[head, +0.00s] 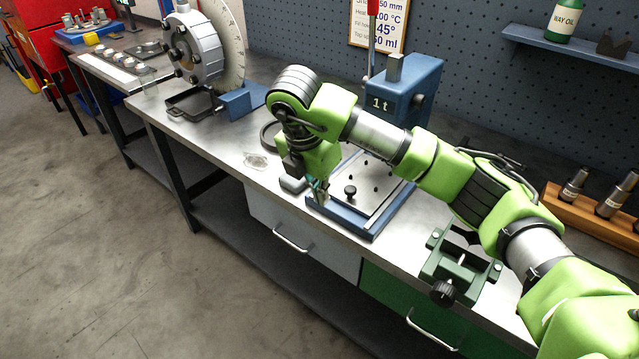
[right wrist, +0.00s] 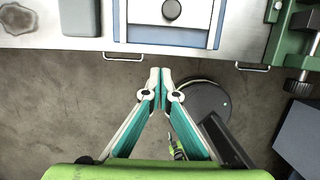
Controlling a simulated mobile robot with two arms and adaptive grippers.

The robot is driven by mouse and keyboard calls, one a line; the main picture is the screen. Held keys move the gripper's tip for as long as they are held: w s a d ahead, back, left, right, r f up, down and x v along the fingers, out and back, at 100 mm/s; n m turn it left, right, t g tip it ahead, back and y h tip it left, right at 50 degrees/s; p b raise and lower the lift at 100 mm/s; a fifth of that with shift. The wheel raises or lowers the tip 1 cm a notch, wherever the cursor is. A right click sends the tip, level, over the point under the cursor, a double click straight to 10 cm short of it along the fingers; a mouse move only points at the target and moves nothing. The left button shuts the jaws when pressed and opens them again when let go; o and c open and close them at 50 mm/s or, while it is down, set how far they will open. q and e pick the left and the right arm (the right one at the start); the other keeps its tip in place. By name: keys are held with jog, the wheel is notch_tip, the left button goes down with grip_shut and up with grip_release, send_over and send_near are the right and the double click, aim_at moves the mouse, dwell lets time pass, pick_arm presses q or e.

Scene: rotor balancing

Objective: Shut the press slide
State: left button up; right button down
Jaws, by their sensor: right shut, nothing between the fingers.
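The blue press (head: 408,90), marked "1t", stands at the back of the bench. Its slide (head: 365,205) is a pale metal plate with dark holes and a black knob (head: 350,191), set in a blue frame (head: 345,226) that reaches towards the bench's front edge. In the right wrist view the slide (right wrist: 146,12) and its round knob (right wrist: 172,10) show at the top edge, partly cut off. My right gripper (head: 318,197) is shut and empty at the frame's front left corner. In its wrist view the fingertips (right wrist: 160,72) lie below the frame, apart from the knob. My left gripper is out of view.
A green vise-like fixture (head: 458,268) with a black knob stands right of the press, under my right arm. A rotor (head: 195,45) with a large disc stands at left. A cloudy patch (head: 256,160) lies on the bench. Drawer handles (head: 290,240) stick out below.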

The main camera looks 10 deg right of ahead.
aim_at(348, 187)
jog(key=x, duration=0.2)
jog(key=p+x, duration=0.1)
jog(key=x, duration=0.3)
jog(key=shift+w+d, duration=0.1)
jog(key=shift+w, duration=0.2)
jog(key=shift+w+d+p, duration=0.4)
jog(key=shift+w+d, duration=0.05)
jog(key=shift+d, duration=0.15)
jog(key=shift+w+d+p, duration=0.35)
jog(key=shift+w+d, duration=0.1)
jog(key=shift+d, duration=0.2)
jog(key=shift+w+d, duration=0.25)
jog(key=shift+w, duration=0.05)
jog(key=shift+f, duration=0.1)
jog(key=w+d+b, duration=0.2)
jog(key=d+b, duration=0.1)
jog(key=shift+w+d+f, duration=0.1)
jog(key=shift+w+d, duration=0.25)
jog(key=shift+w, duration=0.05)
jog(key=shift+w+d, duration=0.1)
jog(key=shift+d, duration=0.1)
